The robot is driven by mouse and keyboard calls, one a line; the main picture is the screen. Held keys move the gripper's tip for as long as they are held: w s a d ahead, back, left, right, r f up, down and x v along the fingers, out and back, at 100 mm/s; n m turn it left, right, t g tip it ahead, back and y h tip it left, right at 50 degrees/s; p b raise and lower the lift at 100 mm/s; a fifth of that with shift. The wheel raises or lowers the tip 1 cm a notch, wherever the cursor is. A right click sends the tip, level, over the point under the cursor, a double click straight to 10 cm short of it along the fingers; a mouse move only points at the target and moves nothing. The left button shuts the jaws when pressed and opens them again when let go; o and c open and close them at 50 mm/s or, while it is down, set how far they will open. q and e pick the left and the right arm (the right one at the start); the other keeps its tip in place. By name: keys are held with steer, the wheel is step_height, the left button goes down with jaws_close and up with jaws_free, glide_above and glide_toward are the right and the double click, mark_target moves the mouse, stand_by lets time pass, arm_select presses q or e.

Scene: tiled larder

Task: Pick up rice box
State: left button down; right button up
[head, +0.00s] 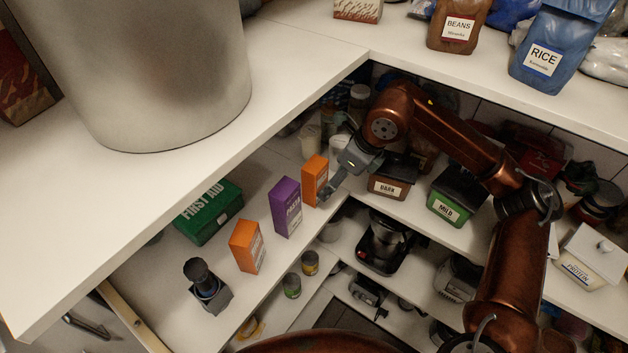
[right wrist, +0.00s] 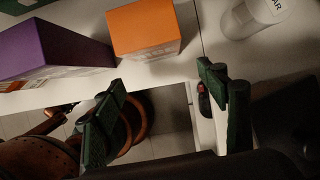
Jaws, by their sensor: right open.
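An orange box (head: 314,181) stands on the shelf below the counter, near the inner corner; its print is too small to read. A second orange box (head: 247,246) stands nearer on the same shelf, with a purple box (head: 286,207) between them. My right gripper (head: 332,188) is beside the far orange box. In the right wrist view, my right gripper (right wrist: 165,105) is open and empty, with that orange box (right wrist: 143,27) beyond its fingers. The purple box (right wrist: 48,52) is left of it. My left gripper is not in view.
A blue container labelled RICE (head: 542,60) stands on the upper counter beside a brown BEANS container (head: 457,27). A green FIRST AID box (head: 208,212) and a dark grinder-like item (head: 206,286) share the boxes' shelf. The counter edge (head: 190,188) overhangs this shelf.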

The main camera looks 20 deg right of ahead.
mark_target(315, 173)
steer(key=w+a, duration=0.2)
steer(key=w, duration=0.1)
steer(key=w+a, duration=0.1)
steer(key=a, duration=0.1)
steer(key=shift+w+f+p, duration=0.25)
steer(key=shift+f+p, duration=0.1)
steer(key=shift+p, duration=0.05)
steer(key=shift+f, duration=0.15)
steer(key=shift+d, duration=0.1)
steer(key=shift+c, duration=0.2)
steer(key=c, duration=1.4)
